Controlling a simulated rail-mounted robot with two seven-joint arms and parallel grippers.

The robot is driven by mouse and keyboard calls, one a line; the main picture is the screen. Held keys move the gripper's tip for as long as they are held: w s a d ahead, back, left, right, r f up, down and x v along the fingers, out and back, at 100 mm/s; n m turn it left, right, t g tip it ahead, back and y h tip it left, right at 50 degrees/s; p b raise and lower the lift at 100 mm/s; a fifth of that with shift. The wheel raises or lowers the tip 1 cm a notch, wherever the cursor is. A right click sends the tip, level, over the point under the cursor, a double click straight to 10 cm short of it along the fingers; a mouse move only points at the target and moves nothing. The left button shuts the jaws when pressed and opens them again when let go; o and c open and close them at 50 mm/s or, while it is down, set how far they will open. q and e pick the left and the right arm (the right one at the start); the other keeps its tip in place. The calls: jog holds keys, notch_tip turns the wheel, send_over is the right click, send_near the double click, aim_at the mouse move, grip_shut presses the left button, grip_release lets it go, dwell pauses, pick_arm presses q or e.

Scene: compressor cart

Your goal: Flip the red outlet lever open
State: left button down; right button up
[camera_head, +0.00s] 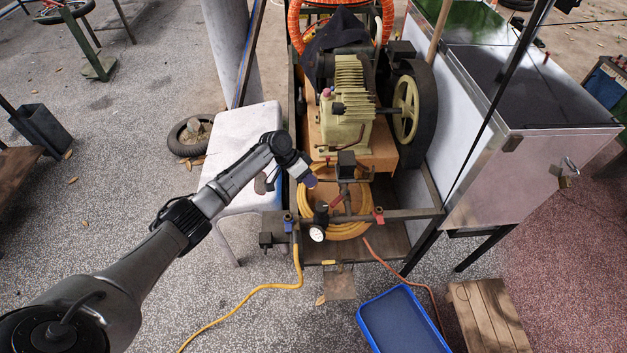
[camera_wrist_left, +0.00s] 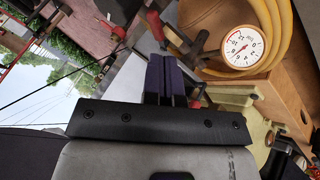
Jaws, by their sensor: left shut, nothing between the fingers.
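The compressor cart's front pipe carries a small red lever (camera_head: 378,215) at its right end, near a reddish hose. Another red handle (camera_head: 337,204) sits nearer the middle, beside the round white gauge (camera_head: 317,234). My left gripper (camera_head: 309,181) reaches in from the left, above the pipework and left of both red parts. In the left wrist view its purple fingers (camera_wrist_left: 171,80) are together and empty. There a red part (camera_wrist_left: 177,37) shows just beyond the fingertips, with the gauge (camera_wrist_left: 243,46) to the right. I cannot tell whether the fingers touch it. My right gripper is out of view.
A coiled yellow hose (camera_head: 350,228) lies behind the pipe, and the compressor block (camera_head: 345,120) stands above it. A white stool (camera_head: 245,135) is left of the cart. A blue tray (camera_head: 400,322) and a wooden crate (camera_head: 487,315) stand in front on the ground.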

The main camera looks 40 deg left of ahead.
pick_arm(q)
jog(key=shift+s+a+r, duration=0.25)
jog(key=shift+a+r, duration=0.05)
jog(key=shift+r, duration=0.15)
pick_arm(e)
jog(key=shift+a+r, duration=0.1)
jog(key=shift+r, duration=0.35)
